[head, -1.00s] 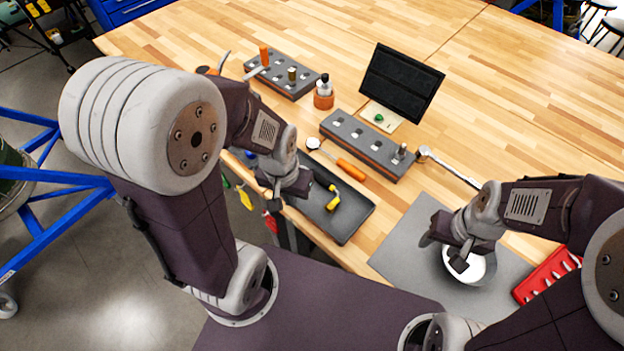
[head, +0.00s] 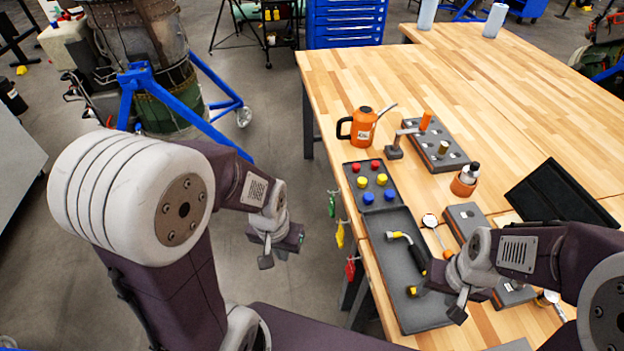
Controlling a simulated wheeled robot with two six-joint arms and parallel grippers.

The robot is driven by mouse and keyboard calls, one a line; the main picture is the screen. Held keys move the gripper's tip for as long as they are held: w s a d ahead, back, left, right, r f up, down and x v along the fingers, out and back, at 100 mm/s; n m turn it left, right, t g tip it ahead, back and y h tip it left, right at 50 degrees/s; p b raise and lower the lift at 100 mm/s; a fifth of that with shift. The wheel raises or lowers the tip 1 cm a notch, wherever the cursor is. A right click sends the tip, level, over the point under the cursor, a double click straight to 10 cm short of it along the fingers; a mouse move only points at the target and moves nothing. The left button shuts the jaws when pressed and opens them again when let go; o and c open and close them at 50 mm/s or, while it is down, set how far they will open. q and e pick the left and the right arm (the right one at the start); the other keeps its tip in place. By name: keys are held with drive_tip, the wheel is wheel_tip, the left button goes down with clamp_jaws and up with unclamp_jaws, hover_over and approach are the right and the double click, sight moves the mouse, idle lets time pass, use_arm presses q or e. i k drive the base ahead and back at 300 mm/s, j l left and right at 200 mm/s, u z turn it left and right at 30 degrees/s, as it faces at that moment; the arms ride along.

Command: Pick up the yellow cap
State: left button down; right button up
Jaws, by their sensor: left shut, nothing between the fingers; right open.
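Two yellow caps, one at left (head: 362,182) and one at right (head: 381,179), sit in the small compartment of the dark tray (head: 399,327) near the table's left edge. Two red caps (head: 375,164) lie behind them and two blue caps (head: 389,194) in front. My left gripper (head: 270,257) is shut and empty, off the table over the floor, left of the caps. My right gripper (head: 445,297) is open over the front right part of the tray, apart from the caps.
A yellow-and-black tool (head: 409,248) lies in the tray's long compartment. An orange oil can (head: 364,128) stands behind the caps, beside a grey socket block (head: 436,153). Coloured tags (head: 340,235) hang at the table's left edge. The far table is mostly clear.

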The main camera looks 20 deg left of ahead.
sight(361, 182)
drive_tip(key=u, duration=0.55)
drive_tip(key=k+u, duration=0.15)
drive_tip(key=u, duration=0.95)
drive_tip(key=k+j+u, duration=0.1)
drive_tip(key=u, duration=0.45)
drive_tip(key=j+u, duration=0.15)
drive_tip(key=u, duration=0.4)
drive_tip(key=j+u, duration=0.1)
drive_tip(key=u, duration=0.45)
drive_tip(key=j+u, duration=0.15)
drive_tip(key=u, duration=0.4)
drive_tip(key=j+u, duration=0.1)
drive_tip(key=u, duration=0.45)
drive_tip(key=z, duration=4.2)
